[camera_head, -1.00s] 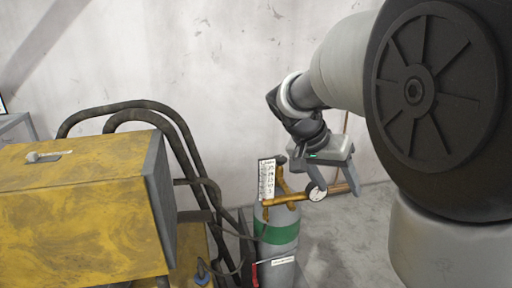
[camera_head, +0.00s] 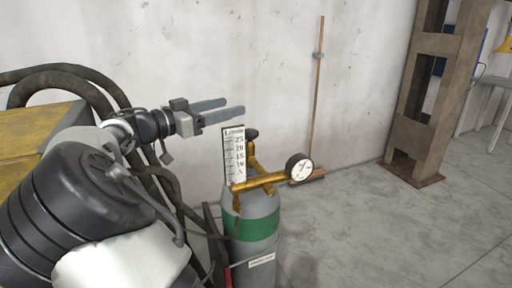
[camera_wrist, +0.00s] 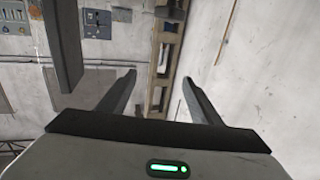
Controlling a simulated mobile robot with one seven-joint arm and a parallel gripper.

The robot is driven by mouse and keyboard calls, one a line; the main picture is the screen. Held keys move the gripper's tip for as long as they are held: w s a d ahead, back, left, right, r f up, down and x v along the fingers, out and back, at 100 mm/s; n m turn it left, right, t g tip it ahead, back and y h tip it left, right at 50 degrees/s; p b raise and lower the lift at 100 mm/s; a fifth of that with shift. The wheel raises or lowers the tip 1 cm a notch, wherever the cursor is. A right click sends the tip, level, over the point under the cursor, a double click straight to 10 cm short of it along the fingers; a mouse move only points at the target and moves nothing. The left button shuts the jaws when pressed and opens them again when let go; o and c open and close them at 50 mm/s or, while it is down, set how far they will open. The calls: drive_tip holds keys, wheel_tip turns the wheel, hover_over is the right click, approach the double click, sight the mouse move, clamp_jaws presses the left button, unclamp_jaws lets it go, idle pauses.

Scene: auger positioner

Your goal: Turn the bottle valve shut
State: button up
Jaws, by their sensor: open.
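The gas bottle (camera_head: 262,258) is a grey cylinder with a green band, standing upright near the wall. On its top is brass valve piping (camera_head: 262,182) with a dark knob (camera_head: 251,134) at its upper end and a round white gauge (camera_head: 300,167) at the right.
A yellow machine (camera_head: 40,132) and black hoses (camera_head: 75,84) are at the left, close to my arm. A thin copper-coloured pole (camera_head: 318,100) stands behind the bottle by the wall. A rusty steel frame (camera_head: 415,130) stands at the right. The floor between is clear.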

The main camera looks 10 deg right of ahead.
drive_tip(key=b, duration=0.7)
approach(250, 135)
drive_tip(key=w+d, duration=0.2)
drive_tip(key=w, duration=0.1)
drive_tip(key=x, duration=1.2)
drive_tip(key=shift+b, duration=0.45)
drive_tip(key=shift+w, duration=0.1)
drive_tip(key=c, duration=1.1)
drive_tip(key=shift+o, duration=0.2)
drive_tip(key=shift+g, duration=0.3)
